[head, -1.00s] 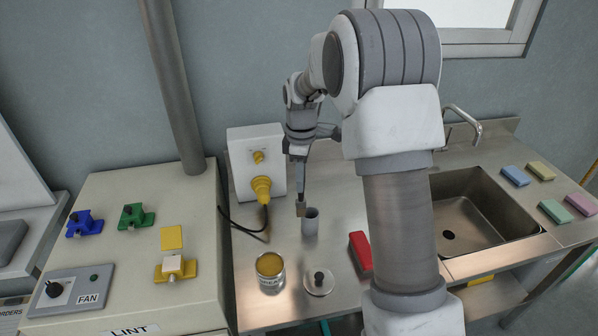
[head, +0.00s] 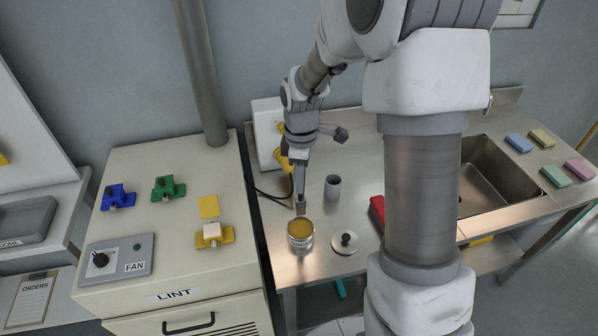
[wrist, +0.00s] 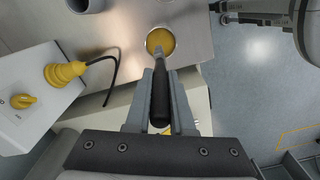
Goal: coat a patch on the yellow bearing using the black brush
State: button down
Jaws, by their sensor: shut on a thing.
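My gripper (head: 299,178) is shut on the black brush, whose dark handle (wrist: 160,98) lies between the jaws in the wrist view. The brush points down, and its bristle end (head: 301,208) is just above or at the far rim of the open tin (head: 301,243). The tin holds yellow-brown contents (wrist: 160,41); I cannot tell whether the bristles touch them. The yellow bearing (head: 226,238) sits on the beige cabinet left of the tin, with a pale block on top. A yellow square (head: 208,206) lies behind it.
A blue bearing (head: 117,197) and a green bearing (head: 168,188) stand on the cabinet behind a FAN switch box (head: 118,258). A grey cup (head: 332,188), a round lid with a knob (head: 344,243) and a red block (head: 377,213) stand on the steel bench.

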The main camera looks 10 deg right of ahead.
aim_at(300, 200)
jog(key=shift+f+b, duration=2.25)
jog(key=shift+f, duration=0.75)
jog(key=shift+s+f+b, duration=0.1)
jog(key=shift+f+b, duration=0.3)
jog(key=shift+f, duration=0.2)
jog(key=shift+r, duration=0.1)
jog(key=shift+r+p, duration=2.65)
jog(key=shift+r, duration=0.85)
jog(key=shift+f, duration=0.1)
jog(key=m, duration=0.1)
jog(key=m+b, duration=0.1)
jog(key=m, duration=0.1)
jog(key=shift+w+f, duration=0.35)
jog(key=shift+f, duration=0.05)
jog(key=m, duration=0.3)
jog(key=w+f+m+b, duration=0.1)
jog(key=m, duration=0.3)
jog(key=w+f+m+b, duration=0.1)
jog(key=m, duration=0.2)
jog(key=shift+w+a+m, duration=0.1)
jog(key=shift+m, duration=0.2)
